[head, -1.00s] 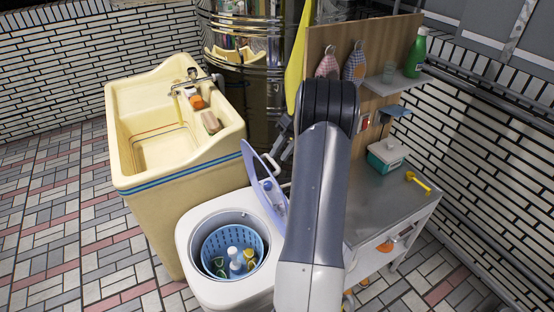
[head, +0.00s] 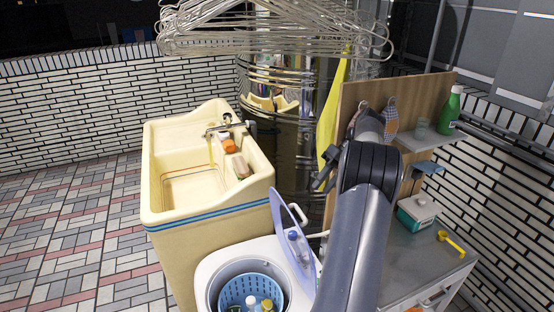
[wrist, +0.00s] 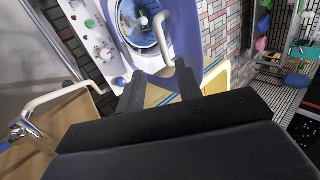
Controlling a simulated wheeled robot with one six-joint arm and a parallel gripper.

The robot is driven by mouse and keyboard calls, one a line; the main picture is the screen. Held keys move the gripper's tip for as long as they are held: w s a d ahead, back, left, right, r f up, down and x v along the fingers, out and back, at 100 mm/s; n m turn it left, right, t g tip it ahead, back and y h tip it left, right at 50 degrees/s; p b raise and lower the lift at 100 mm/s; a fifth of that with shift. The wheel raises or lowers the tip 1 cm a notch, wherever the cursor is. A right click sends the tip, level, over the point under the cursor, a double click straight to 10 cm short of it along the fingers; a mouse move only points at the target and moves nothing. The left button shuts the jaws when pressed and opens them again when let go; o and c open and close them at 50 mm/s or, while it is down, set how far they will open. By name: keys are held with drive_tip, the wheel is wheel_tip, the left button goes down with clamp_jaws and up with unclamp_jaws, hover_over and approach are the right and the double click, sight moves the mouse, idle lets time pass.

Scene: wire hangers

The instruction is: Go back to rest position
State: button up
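My gripper (head: 326,172) is raised in the middle of the head view, between the open washer lid and the wooden board, partly hidden by my arm. In the wrist view my gripper (wrist: 160,86) shows two dark fingers apart with nothing held between them. A white curved handle (wrist: 163,38) appears beyond the fingers; I cannot tell whether they touch it. Many wire hangers (head: 270,38) hang in a cluster at the top of the head view, apart from my gripper.
The washing machine (head: 212,272) with its blue lid (head: 288,240) open stands left of my arm. A cream sink (head: 205,245) stands behind it. A metal counter (head: 400,262) with a teal-and-white box (head: 416,212) is at right. Tiled floor (head: 70,230) at left is clear.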

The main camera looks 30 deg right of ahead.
drive_tip(key=x, duration=1)
drive_tip(key=shift+a+p, duration=0.3)
drive_tip(key=shift+p, duration=0.05)
drive_tip(key=shift+w+f, duration=0.1)
drive_tip(key=shift+w, duration=0.05)
